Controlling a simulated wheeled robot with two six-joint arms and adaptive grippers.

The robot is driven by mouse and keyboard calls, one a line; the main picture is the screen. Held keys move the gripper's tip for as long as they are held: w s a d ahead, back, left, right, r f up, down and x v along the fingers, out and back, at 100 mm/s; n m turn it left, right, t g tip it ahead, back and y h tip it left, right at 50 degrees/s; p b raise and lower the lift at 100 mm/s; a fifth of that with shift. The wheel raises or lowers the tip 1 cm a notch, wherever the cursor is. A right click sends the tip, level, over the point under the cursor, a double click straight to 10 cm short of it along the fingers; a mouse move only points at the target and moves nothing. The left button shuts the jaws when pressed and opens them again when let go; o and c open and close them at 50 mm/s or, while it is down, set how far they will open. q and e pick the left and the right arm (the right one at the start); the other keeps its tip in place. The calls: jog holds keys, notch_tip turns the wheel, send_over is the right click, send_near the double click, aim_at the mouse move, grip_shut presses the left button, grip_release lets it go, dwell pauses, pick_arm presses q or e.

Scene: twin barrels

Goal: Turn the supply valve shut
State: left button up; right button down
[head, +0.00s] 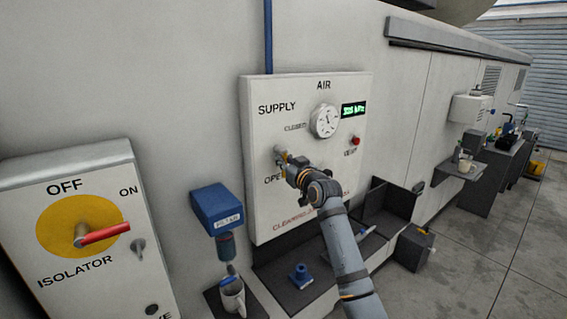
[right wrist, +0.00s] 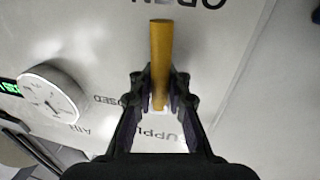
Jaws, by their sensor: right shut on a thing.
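The supply valve (head: 280,152) is on the white AIR panel, between the words CLOSED and OPEN. In the right wrist view its yellow lever (right wrist: 161,50) runs upright in the picture, with one end near the word OPEN. My right gripper (head: 288,163) is at the valve, and its fingers are shut on the lever, one on each side. In the head view the gripper hides most of the lever. My left gripper is in neither view.
A round gauge (head: 325,121) and a green readout (head: 353,110) sit above right of the valve, with a red lamp (head: 355,140) below. A blue filter box (head: 217,208) is at the panel's lower left. The isolator box (head: 110,175) with a red handle stands further left.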

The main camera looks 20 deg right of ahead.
aim_at(283, 144)
jog(key=shift+d+f+b, duration=0.1)
jog(key=shift+f+b, duration=0.25)
jog(key=shift+f, duration=0.05)
jog(key=shift+w+d+r+n+t+y+b, duration=0.15)
jog(key=shift+d+r+n+y+b, duration=0.4)
jog(key=shift+n+b, duration=2.55)
jog(key=shift+w+d+r+n+t+y+b, duration=0.1)
jog(key=shift+d+r+n+t+y+b, duration=0.45)
jog(key=shift+n+b, duration=2.55)
jog(key=shift+w+d+r+n+g+y+b, duration=0.2)
jog(key=shift+n+y+b, duration=0.7)
jog(key=shift+n+b, duration=2.2)
jog(key=shift+s+a+r+n+p, duration=0.1)
jog(key=shift+a+r+n+p, duration=0.05)
jog(key=shift+n+p, duration=0.5)
jog(key=c, duration=1.3)
grip_release()
jog(key=shift+r, duration=0.2)
jog(key=shift+s, duration=0.1)
